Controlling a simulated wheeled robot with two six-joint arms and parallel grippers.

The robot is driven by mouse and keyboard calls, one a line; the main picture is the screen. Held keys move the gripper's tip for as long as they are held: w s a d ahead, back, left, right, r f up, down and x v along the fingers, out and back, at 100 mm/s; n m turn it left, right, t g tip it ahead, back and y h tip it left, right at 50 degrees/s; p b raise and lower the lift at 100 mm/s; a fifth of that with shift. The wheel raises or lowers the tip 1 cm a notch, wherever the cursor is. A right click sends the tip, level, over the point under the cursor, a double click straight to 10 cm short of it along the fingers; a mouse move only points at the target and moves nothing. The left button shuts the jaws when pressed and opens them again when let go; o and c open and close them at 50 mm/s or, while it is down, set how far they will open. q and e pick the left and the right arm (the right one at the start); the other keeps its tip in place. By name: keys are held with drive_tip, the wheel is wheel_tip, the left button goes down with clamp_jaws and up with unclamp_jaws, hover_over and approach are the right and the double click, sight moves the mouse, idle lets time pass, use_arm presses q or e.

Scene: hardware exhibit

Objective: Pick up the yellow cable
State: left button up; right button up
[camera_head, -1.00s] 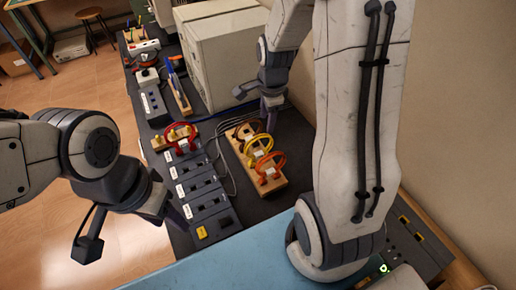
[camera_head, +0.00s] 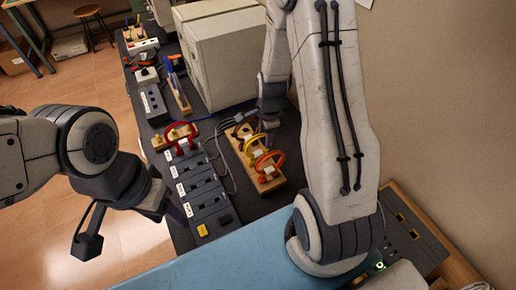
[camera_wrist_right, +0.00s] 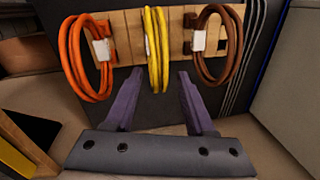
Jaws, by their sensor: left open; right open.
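The yellow cable (camera_head: 256,142) is a coiled loop on a wooden rack (camera_head: 262,184) on the dark table. It sits between an orange cable (camera_head: 270,160) and a brown cable (camera_head: 240,130). My right gripper (camera_head: 268,122) is close to the rack, partly hidden by its own arm. In the right wrist view, the yellow cable (camera_wrist_right: 155,50) hangs in line with the gap between the open fingers (camera_wrist_right: 158,78), with nothing held. Contact cannot be told. My left gripper (camera_head: 125,226) is open and empty, left of the table over the floor.
A row of grey socket modules (camera_head: 204,190) lies left of the rack. A red cable (camera_head: 181,138) sits on a small wooden block behind them. A large beige case (camera_head: 225,55) stands behind the rack. A blue surface (camera_head: 225,255) is in front.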

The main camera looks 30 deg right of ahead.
clamp_jaws()
idle(1.3)
